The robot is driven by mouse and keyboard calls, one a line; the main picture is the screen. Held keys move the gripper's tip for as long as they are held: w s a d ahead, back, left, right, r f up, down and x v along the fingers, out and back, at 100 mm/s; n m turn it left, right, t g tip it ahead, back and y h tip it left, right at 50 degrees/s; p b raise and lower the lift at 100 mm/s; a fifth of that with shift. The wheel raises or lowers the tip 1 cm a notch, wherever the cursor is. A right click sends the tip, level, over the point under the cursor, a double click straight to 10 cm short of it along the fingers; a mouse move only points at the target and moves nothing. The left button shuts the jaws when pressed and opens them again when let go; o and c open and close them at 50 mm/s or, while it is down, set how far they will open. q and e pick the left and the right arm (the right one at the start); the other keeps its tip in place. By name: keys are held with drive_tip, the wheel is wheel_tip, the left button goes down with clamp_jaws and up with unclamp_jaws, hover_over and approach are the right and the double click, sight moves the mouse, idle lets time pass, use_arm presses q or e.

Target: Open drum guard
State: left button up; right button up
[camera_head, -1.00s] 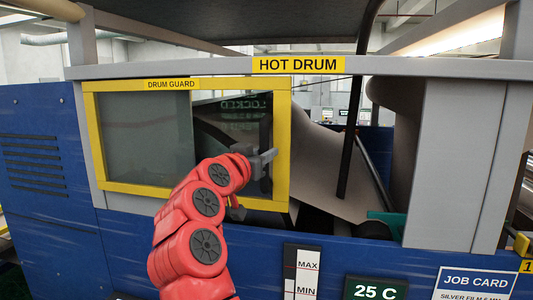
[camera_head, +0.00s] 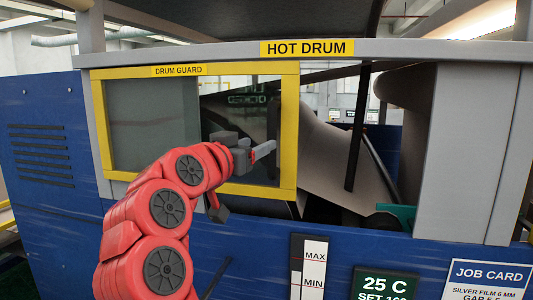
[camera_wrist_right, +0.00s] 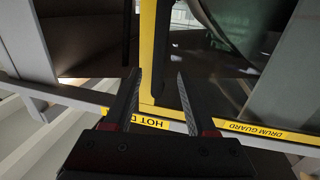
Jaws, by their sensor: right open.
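The drum guard is a yellow-framed clear panel (camera_head: 290,135) labelled DRUM GUARD, seen closed across the left part of the hot drum opening in the head view. A dark upright bar, likely its handle (camera_head: 272,118), shows just inside the right side of the frame. My right gripper (camera_head: 265,150) is open in front of the panel near that side, partly hiding the bar. In the right wrist view, the open jaws (camera_wrist_right: 155,85) are apart with the yellow frame upright (camera_wrist_right: 147,50) seen between them. Contact cannot be told. My left gripper is not in view.
A grey beam with a HOT DRUM label (camera_head: 307,48) runs above the guard. To the right are a black post (camera_head: 354,140), pale web material (camera_head: 325,150) and a grey column (camera_head: 472,140). Below are a blue panel, a MAX/MIN gauge (camera_head: 313,265) and a temperature display (camera_head: 384,286).

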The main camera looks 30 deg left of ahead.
drive_tip(key=s+b, duration=0.1)
drive_tip(key=s, duration=0.3)
drive_tip(key=shift+s+d, duration=0.1)
drive_tip(key=shift+d, duration=0.1)
